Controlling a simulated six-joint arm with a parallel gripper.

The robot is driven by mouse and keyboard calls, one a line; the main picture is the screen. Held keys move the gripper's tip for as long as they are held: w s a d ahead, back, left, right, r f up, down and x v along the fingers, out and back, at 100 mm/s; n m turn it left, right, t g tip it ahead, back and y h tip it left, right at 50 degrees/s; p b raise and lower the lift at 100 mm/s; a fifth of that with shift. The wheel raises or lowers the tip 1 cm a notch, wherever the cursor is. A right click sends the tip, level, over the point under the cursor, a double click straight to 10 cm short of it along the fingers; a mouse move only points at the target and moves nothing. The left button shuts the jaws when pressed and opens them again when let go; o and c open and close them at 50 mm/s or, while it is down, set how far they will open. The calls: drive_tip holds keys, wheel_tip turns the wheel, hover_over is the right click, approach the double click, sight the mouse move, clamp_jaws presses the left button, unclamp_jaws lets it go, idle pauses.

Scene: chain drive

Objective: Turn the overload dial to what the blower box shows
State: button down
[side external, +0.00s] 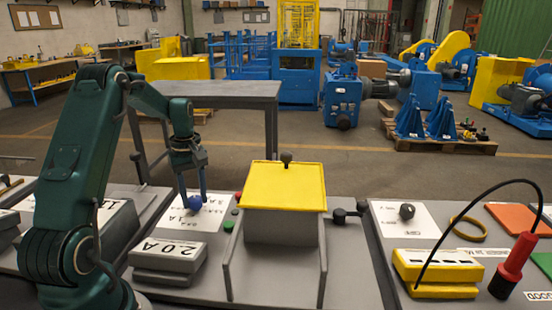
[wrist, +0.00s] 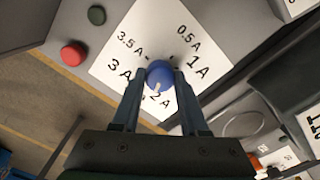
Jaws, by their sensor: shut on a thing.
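The overload dial is a blue round knob (wrist: 159,74) on a white card (wrist: 125,45) marked 0.5 A, 1 A, 2 A, 3 A and 3.5 A. A pale mark on the knob points roughly toward 2 A in the wrist view. My gripper (wrist: 158,80) is shut on the knob, one finger on each side. In the side view the knob (side external: 195,203) sits below my fingertips (side external: 190,194). A grey box (side external: 165,262) in front of it carries a white plate reading 2.0 A, upside down in that view; it appears to be the blower box.
A yellow-topped grey housing (side external: 285,188) stands right of the dial. Red (wrist: 73,54) and green (wrist: 96,15) buttons sit near the card. Farther right are a yellow box (side external: 437,270), a black knob (side external: 407,211) and a red probe (side external: 515,262) with a black cable.

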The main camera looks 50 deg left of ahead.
sight(195, 198)
drive_tip(key=shift+n, duration=2.2)
drive_tip(key=shift+c, duration=2.2)
unclamp_jaws()
drive_tip(key=shift+r, duration=2.6)
